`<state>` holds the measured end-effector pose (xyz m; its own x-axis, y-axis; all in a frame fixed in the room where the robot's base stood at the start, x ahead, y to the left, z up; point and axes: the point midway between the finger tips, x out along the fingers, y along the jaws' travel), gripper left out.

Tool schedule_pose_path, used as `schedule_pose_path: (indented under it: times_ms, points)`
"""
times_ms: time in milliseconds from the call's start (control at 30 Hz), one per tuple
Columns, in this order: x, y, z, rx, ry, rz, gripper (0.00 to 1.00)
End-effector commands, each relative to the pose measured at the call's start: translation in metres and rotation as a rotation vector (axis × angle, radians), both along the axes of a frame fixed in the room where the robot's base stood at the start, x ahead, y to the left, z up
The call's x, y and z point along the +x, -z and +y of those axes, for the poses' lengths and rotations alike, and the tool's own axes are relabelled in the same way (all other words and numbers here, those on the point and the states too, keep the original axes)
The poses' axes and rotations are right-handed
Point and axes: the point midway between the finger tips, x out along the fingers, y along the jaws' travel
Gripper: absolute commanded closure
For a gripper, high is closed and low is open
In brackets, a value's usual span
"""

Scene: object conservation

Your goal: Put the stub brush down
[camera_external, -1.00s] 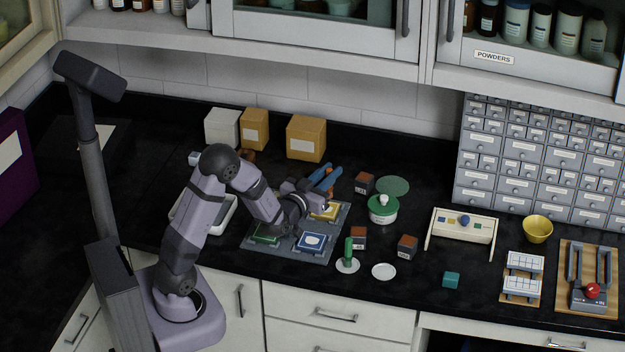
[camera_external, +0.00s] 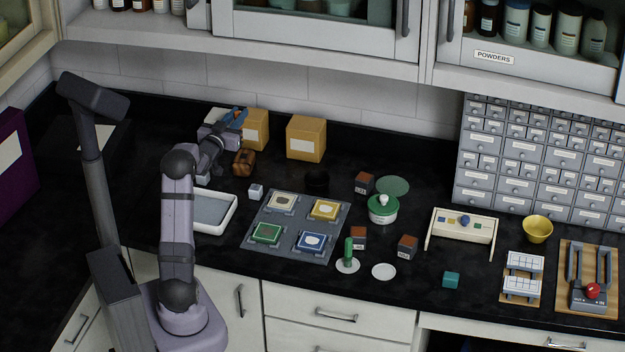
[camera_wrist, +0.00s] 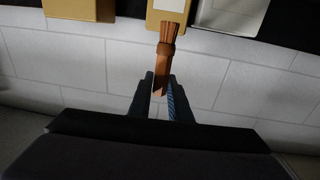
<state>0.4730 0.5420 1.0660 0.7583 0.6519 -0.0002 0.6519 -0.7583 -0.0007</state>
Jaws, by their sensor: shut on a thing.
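The stub brush (camera_wrist: 168,45) is brown with a bristled head, seen in the wrist view between my fingers. My gripper (camera_wrist: 160,84) is shut on it near its lower end, and the bristles point to the top of that picture. In the external view my gripper (camera_external: 234,117) is raised at the back left, in front of the white and yellow boxes. I cannot make out the brush clearly there.
A brown block-like thing (camera_external: 244,162) sits below my gripper. A white tray (camera_external: 232,214), a pale cube (camera_external: 256,191), a grey mat (camera_external: 287,236) with coloured tiles and a dark cup (camera_external: 317,182) stand nearby. Yellow boxes (camera_external: 306,139) line the back wall.

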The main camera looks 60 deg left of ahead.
Motion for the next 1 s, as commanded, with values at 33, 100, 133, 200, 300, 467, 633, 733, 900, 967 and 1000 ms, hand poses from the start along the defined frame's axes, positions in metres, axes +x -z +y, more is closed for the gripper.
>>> schedule_pose_path:
  times_ms: [33, 100, 133, 200, 300, 467, 633, 733, 900, 967, 1000]
  points:
    - [0.003, -0.006, 0.002, 0.004, 0.032, 0.000, 1.00]
    - [0.014, -0.014, -0.003, 0.005, 0.094, -0.001, 1.00]
    - [0.019, -0.017, -0.006, 0.005, 0.123, 0.000, 1.00]
    - [0.033, -0.026, -0.015, 0.006, 0.195, -0.001, 1.00]
    - [0.049, -0.036, -0.030, 0.005, 0.299, 0.000, 1.00]
    - [0.069, -0.048, -0.055, 0.003, 0.466, 0.000, 1.00]
    - [0.081, -0.042, -0.083, -0.002, 0.631, 0.001, 1.00]
    - [0.082, -0.032, -0.093, -0.003, 0.680, 0.001, 1.00]
    - [0.082, -0.026, -0.100, -0.001, 0.711, 0.000, 1.00]
    - [0.082, -0.026, -0.101, -0.001, 0.712, 0.000, 1.00]
    - [0.082, -0.024, -0.101, -0.002, 0.712, -0.001, 1.00]
